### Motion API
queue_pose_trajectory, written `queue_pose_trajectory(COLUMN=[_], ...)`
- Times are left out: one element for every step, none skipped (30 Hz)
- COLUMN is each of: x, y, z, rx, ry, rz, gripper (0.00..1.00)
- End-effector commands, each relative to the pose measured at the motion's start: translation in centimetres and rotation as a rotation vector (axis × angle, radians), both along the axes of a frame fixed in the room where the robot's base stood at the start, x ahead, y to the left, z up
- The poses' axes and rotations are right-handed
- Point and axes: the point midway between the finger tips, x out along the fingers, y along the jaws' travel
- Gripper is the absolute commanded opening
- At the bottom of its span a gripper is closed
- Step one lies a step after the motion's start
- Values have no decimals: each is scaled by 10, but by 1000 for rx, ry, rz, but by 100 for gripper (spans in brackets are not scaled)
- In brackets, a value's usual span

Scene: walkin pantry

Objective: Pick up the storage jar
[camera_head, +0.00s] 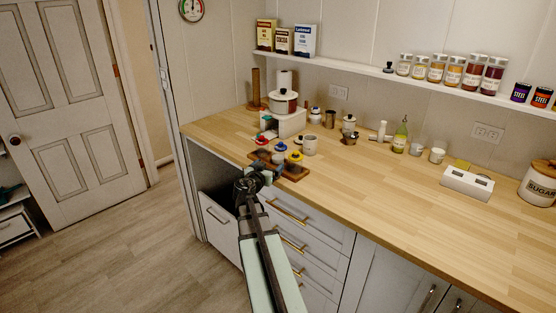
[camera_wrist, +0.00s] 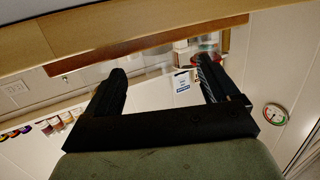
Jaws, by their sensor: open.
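My gripper (camera_head: 262,170) is at the counter's front edge, beside a dark wooden tray (camera_head: 292,171). In the wrist view its two black fingers (camera_wrist: 160,82) are spread apart with nothing held between them. Small jars with a red lid (camera_head: 262,141), a blue lid (camera_head: 281,147) and a yellow lid (camera_head: 296,157) stand at the tray. I cannot tell which jar is the storage jar. A larger white jar labelled SUGAR (camera_head: 538,184) stands at the right end. My gripper partly hides the tray's front. The wrist view is tilted and shows the tray's underside edge (camera_wrist: 130,52).
A mug (camera_head: 309,146) stands right behind the tray. A white two-slot appliance (camera_head: 467,183) stands to the right. A shelf (camera_head: 400,79) holds several spice jars. The counter's front middle is clear.

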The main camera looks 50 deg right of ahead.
Motion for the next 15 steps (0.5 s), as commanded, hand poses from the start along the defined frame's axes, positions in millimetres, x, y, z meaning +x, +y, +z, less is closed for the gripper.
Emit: queue_pose_trajectory(x=[4, 5, 6, 6, 7, 7, 7, 7, 8, 9, 10, 11, 12, 13, 14], y=[-9, -11, -14, -15, -16, -17, -18, -19, -21, -24, -27, -31, -35, -39, -44], z=[-1, -2, -2, -2, -3, -3, -3, -3, -3, -3, -4, -4, -5, -5, -6], rx=[0, 0, 0, 0, 0, 0, 0, 0, 0, 0, 0, 0, 0, 0, 0], ry=[0, 1, 1, 1, 1, 1, 1, 1, 1, 1, 1, 0, 0, 0, 0], rz=[-2, -2, -1, -1, -1, -1, -1, -1, -1, -1, -1, -1, -1, -2, -2], gripper=[88, 88, 88, 88, 88, 88, 88, 88, 88, 88, 88, 88, 88, 88, 88])
